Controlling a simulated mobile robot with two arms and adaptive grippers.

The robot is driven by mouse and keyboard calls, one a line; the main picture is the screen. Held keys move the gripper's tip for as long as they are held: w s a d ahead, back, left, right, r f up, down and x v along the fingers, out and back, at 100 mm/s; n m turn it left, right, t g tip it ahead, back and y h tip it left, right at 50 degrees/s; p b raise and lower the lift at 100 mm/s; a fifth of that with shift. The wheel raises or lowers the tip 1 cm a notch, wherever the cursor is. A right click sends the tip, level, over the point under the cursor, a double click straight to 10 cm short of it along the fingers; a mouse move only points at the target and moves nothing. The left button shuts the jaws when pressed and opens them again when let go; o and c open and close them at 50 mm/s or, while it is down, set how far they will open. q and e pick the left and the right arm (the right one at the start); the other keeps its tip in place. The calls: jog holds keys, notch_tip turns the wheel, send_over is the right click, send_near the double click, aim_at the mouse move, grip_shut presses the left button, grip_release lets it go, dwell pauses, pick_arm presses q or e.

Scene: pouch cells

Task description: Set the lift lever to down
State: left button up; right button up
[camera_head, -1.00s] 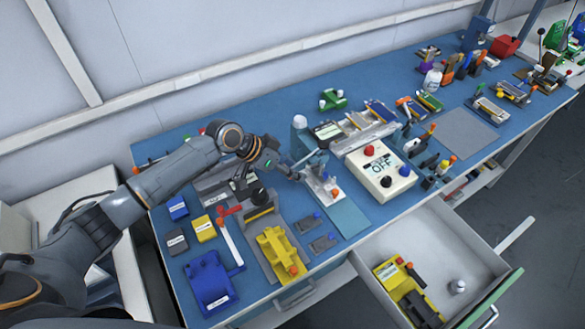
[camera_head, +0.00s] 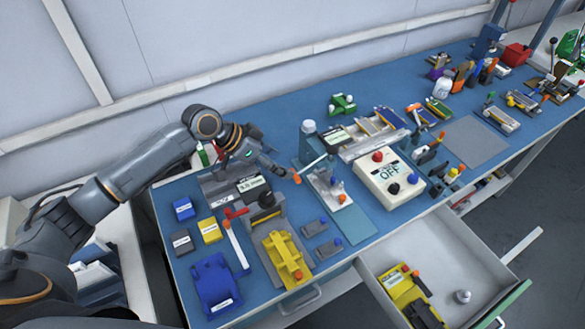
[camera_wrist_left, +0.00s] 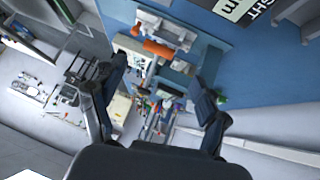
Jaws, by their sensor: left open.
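A lever with a thin silver rod and an orange end (camera_head: 296,178) slants down to the left from a grey-teal post fixture (camera_head: 307,142); I take it as the lift lever, though no label on it is readable. Its orange grip also shows ahead of the fingers in the left wrist view (camera_wrist_left: 158,48). My left gripper (camera_head: 282,170) is just left of the orange end, open and apart from it. Its two spread fingers (camera_wrist_left: 158,84) show with nothing between them in the left wrist view. My right gripper is not in view.
A white box marked OFF (camera_head: 390,180) stands right of the lever. A display unit (camera_head: 250,184), a black-knobbed press (camera_head: 267,200) and a yellow fixture (camera_head: 283,258) are nearby. An open drawer (camera_head: 450,245) juts out at the front. Bare blue table lies behind the arm.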

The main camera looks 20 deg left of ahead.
pick_arm(q)
jog(key=shift+v, duration=2.2)
